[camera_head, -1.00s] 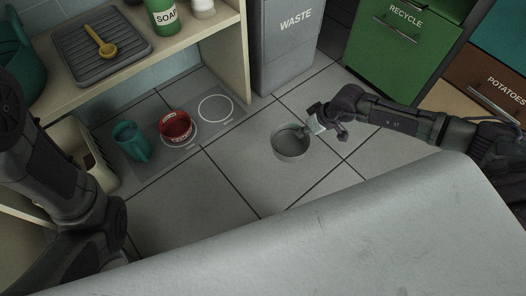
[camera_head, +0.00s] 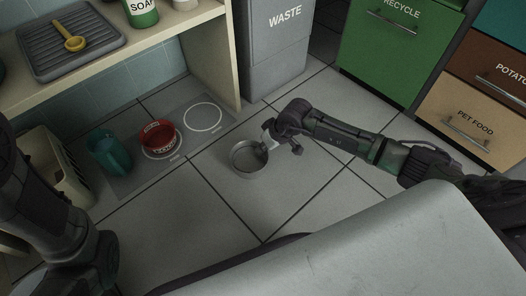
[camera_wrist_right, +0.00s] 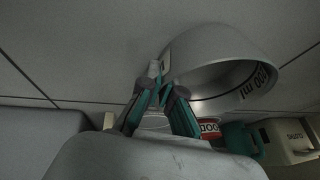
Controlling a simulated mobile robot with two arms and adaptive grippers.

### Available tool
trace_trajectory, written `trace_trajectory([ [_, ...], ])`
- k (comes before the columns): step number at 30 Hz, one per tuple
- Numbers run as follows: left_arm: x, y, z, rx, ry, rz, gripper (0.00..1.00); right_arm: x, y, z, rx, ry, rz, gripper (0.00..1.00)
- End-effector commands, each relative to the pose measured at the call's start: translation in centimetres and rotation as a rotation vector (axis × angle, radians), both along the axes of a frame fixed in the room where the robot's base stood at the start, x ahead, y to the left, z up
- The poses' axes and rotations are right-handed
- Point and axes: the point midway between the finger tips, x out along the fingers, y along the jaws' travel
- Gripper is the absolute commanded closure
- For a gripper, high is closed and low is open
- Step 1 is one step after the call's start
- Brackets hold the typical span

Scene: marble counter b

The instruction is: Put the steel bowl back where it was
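The steel bowl (camera_head: 249,172) is left of my right gripper (camera_head: 267,140) in the head view, over the tiled floor. The gripper is shut on its rim. In the right wrist view the fingers (camera_wrist_right: 161,82) meet at the edge of the bowl (camera_wrist_right: 215,48), whose volume marking appears upside down. I cannot tell how high the bowl is above the floor. A grey mat (camera_head: 186,155) has an empty white ring (camera_head: 203,117) at its right end. My left arm shows at the left edge, but its gripper is out of view.
A red dog bowl (camera_head: 160,138) sits on the mat's middle ring, with a teal jug (camera_head: 108,152) at the left end. A cream container (camera_head: 55,165) stands farther left. A waste bin (camera_head: 278,50) and shelf side panel (camera_head: 222,60) stand behind. Floor around the bowl is clear.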

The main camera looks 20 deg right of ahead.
Motion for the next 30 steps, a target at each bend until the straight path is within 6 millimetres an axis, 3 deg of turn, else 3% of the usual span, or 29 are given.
trace_trajectory([
  [9,0.0,0.0,0.2,0.000,0.001,0.000,0.60,0.1,0.0,-0.1,0.000,-0.001,0.000,1.00],
  [15,0.0,0.0,0.2,0.000,0.000,0.000,0.60,0.0,0.0,-0.1,0.000,-0.001,0.000,0.69],
  [25,0.0,0.0,0.2,0.000,0.000,0.001,0.60,0.0,0.0,0.2,0.000,-0.001,0.000,0.69],
  [30,0.0,0.0,2.4,0.000,0.000,0.001,0.60,-0.6,-0.8,2.9,-0.004,-0.002,-0.001,0.69],
])
